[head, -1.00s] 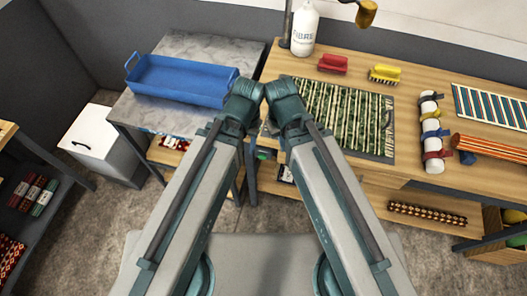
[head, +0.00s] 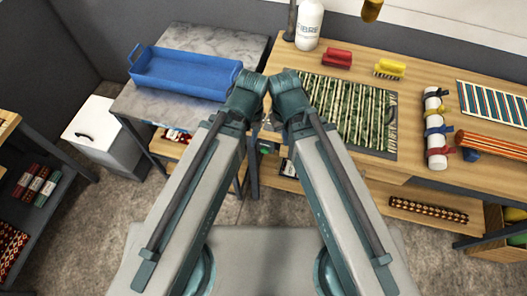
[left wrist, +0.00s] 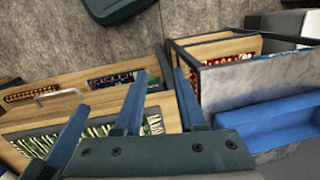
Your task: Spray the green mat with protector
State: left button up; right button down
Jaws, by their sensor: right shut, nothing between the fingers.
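The green mat (head: 352,112), a dark-bordered piece with green and cream stripes, lies flat on the wooden bench. It also shows in the left wrist view (left wrist: 40,145). A white bottle (head: 309,28) with partly readable lettering stands upright behind it; I cannot tell whether it holds protector. My right gripper (head: 285,92) is at the mat's near left corner, shut and empty, its fingers mostly hidden by the wrist. My left gripper (left wrist: 160,80) shows two separated fingers with nothing between them. In the head view, its wrist is close beside the right one.
A blue tray (head: 185,75) stands on the grey table at left. A red brush (head: 337,58) and yellow brush (head: 390,69) lie behind the mat. A strapped white roll (head: 435,128) and orange roll (head: 492,145) lie right of it. A white bin (head: 100,130) stands on the floor.

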pick_arm(q)
grip_shut()
dwell(1.4)
